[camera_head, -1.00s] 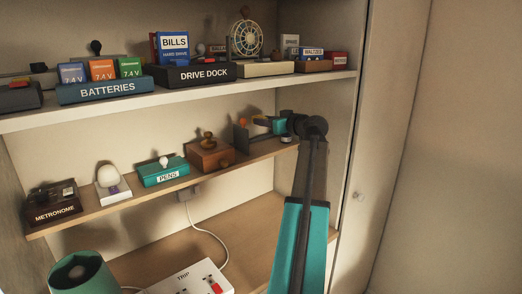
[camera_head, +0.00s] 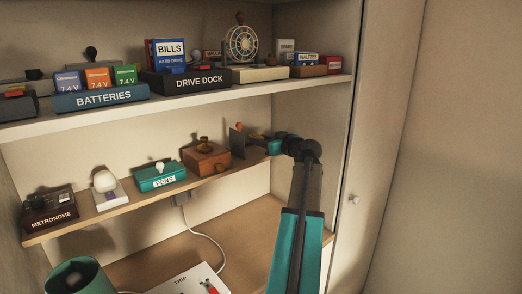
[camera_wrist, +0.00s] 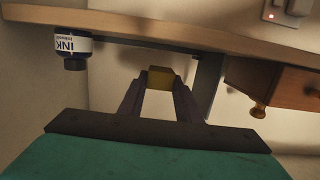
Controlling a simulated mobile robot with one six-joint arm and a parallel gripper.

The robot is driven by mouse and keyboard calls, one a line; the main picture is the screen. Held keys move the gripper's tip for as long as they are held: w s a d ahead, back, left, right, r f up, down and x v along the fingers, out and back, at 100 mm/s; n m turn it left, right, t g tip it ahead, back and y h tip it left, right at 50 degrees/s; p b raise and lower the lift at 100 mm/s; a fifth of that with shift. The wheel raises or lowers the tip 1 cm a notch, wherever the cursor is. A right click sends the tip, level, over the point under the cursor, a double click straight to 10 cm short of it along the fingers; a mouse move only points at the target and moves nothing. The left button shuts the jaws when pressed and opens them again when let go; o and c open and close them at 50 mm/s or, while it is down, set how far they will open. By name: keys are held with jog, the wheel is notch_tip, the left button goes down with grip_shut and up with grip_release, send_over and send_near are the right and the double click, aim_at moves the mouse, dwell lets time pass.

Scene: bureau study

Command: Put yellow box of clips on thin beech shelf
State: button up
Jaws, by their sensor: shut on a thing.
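The yellow box of clips (camera_wrist: 160,79) is between the fingertips of my gripper (camera_wrist: 160,88) in the wrist view, which shows the scene upside down. My gripper is shut on it. The thin beech shelf (camera_head: 130,207) is the middle board in the head view; its edge (camera_wrist: 150,27) crosses the top of the wrist view. My gripper (camera_head: 262,136) is over the shelf's right end, between a dark upright plate (camera_head: 237,141) and an ink bottle (camera_wrist: 72,48). A gap shows between box and board in the wrist view; contact cannot be seen. The box is unclear in the head view.
Left of the plate stand a wooden drawer box (camera_head: 206,160), a teal pens box (camera_head: 158,177), a white egg-shaped thing (camera_head: 106,185) and a metronome (camera_head: 50,210). The loaded upper shelf (camera_head: 130,110) is overhead. The cabinet's side wall (camera_head: 320,150) is close on the right.

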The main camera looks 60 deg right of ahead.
aim_at(261, 154)
jog(key=shift+f, duration=0.15)
jog(key=shift+f+p, duration=0.3)
jog(key=shift+f, duration=1.4)
jog(key=o, duration=1.2)
jog(key=shift+f, duration=0.15)
jog(key=shift+c, duration=0.2)
jog(key=shift+s, duration=0.15)
jog(key=b+v, duration=0.2)
jog(key=v, duration=0.9)
jog(key=shift+s+a, duration=0.15)
jog(key=shift+s, duration=0.2)
